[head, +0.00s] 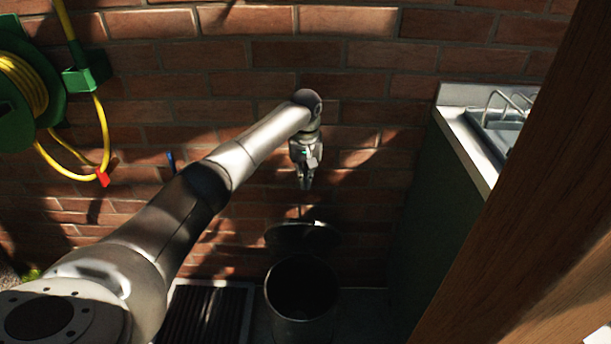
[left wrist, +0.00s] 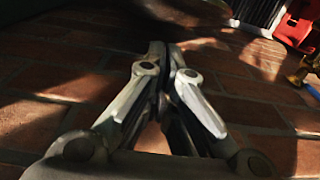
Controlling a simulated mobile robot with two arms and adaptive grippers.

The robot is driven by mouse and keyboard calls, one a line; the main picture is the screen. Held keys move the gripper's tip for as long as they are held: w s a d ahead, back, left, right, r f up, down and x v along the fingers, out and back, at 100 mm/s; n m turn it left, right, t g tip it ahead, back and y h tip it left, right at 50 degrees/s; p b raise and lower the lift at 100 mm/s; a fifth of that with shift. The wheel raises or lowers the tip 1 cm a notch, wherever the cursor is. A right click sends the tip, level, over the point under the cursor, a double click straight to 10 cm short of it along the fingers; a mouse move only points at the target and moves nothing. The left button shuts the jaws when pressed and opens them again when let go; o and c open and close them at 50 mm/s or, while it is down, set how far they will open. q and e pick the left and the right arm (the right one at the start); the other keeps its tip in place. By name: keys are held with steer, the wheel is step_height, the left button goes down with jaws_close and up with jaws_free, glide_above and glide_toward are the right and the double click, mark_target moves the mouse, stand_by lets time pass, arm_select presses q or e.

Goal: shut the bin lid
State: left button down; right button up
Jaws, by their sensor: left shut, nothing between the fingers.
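The dark bin (head: 301,292) stands on the floor against the brick wall, its round mouth open. Its lid (head: 303,236) is raised and stands up at the back of the bin, near the wall. My left gripper (head: 306,184) points down above the lid, apart from it as far as I can tell. It is shut and empty. In the left wrist view its fingers (left wrist: 164,62) meet in front of the brick, and the bin does not show clearly there. My right gripper is not in view.
A green cabinet with a pale worktop (head: 472,135) and a sink stands right of the bin. A brown wooden post (head: 515,190) crosses the right side. A dark slatted mat (head: 205,312) lies left of the bin. A yellow hose on a green reel (head: 50,92) hangs at the left.

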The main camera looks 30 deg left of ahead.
arm_select(q)
steer(key=shift+s+d+f+b, duration=0.15)
steer(key=shift+s+d+f, duration=0.25)
steer(key=shift+f, duration=0.8)
steer(key=shift+s+d+f+b, duration=0.1)
steer(key=shift+s+d+f, duration=0.1)
steer(key=shift+s+f, duration=0.7)
steer(key=shift+s+d+f+b, duration=0.2)
steer(key=shift+d+f, duration=0.1)
steer(key=shift+f, duration=1.15)
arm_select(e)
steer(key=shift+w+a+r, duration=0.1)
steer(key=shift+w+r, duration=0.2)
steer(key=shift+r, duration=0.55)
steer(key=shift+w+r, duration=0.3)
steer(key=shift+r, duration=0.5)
arm_select(q)
steer(key=shift+f, duration=0.1)
